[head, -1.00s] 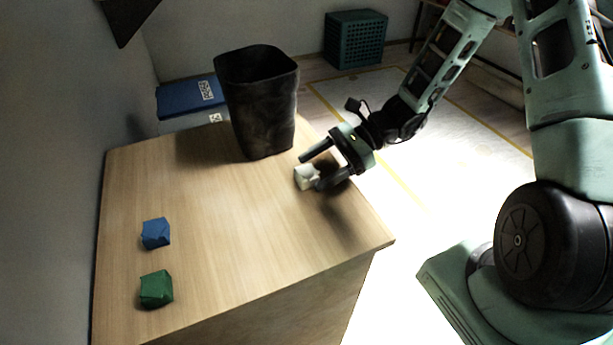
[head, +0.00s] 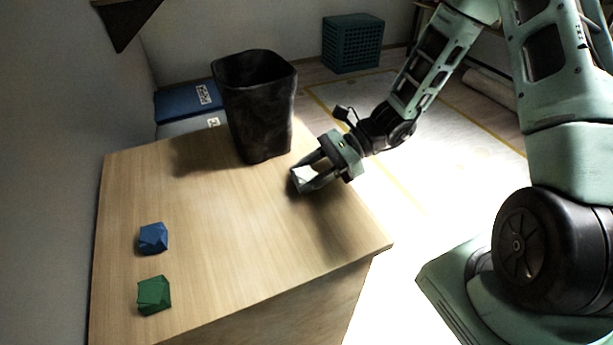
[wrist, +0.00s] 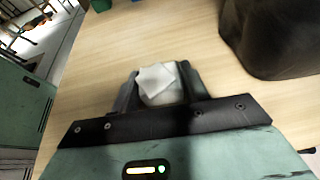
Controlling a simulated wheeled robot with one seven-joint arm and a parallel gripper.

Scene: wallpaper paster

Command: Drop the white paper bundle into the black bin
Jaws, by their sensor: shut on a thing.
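The white paper bundle (head: 302,177) is between the fingers of my gripper (head: 304,174), near the right edge of the wooden table. My gripper is shut on it. In the wrist view the bundle (wrist: 160,83) shows as a crumpled white lump between the two dark fingers. Whether it touches the tabletop is hard to tell. The black bin (head: 258,112) stands upright on the table at the back, left of and behind my gripper in the head view. In the wrist view the bin (wrist: 275,40) is at the upper right. Its inside bottom is hidden.
A blue bundle (head: 153,238) and a green bundle (head: 154,295) lie on the left of the wooden table (head: 225,230). The table's middle is clear. A blue box (head: 190,101) is behind the table, and a teal crate (head: 352,43) stands on the floor at the back.

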